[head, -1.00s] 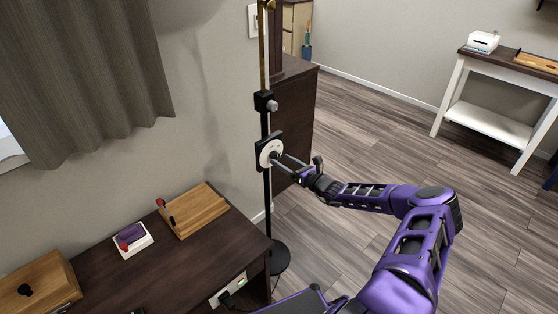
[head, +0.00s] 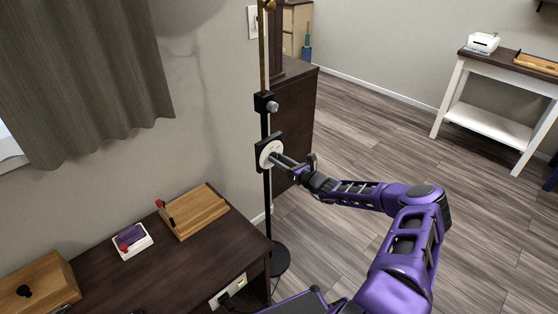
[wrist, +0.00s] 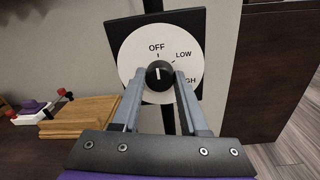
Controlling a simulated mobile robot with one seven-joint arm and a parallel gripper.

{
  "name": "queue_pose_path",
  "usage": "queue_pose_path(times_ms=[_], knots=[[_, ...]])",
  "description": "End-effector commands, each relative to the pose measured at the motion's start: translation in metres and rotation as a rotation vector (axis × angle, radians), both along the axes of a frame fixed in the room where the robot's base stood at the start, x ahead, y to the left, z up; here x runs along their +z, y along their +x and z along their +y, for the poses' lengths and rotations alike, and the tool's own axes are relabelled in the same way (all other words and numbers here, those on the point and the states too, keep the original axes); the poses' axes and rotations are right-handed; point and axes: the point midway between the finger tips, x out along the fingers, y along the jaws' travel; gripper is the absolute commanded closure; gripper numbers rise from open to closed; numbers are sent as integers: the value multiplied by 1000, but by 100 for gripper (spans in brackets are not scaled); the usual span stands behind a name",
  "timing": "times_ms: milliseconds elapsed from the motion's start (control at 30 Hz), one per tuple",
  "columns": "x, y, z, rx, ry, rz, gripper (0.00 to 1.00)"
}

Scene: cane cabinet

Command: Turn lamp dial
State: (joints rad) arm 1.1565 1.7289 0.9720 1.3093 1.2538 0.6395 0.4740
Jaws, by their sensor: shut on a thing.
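The lamp (head: 267,210) is a thin black floor lamp with a brass upper pole, standing beside the desk. Its dial plate (head: 263,154) is black with a white disc marked OFF, LOW and HIGH, the last partly hidden by a finger. The round black knob (wrist: 160,75) sits in the middle of the disc in the wrist view. Its white mark points up at about OFF. My gripper (head: 276,158) reaches the dial from the right. In the wrist view my gripper (wrist: 159,78) is shut on the knob, one finger on each side.
The dark desk (head: 95,265) at lower left holds wooden boxes (head: 193,212) and a small white-based device (head: 133,241). A dark cabinet (head: 293,120) stands behind the lamp. Open wood floor (head: 375,130) lies to the right, with a white-legged table (head: 490,120) beyond.

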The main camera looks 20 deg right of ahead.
Motion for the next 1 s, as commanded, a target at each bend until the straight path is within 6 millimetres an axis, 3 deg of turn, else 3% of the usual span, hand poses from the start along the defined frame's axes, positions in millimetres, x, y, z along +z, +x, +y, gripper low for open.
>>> queue_pose_path(times_ms=[467,1000], knots=[[-1,0,0,1,103,39,100],[-1,0,0,1,555,201,100]])
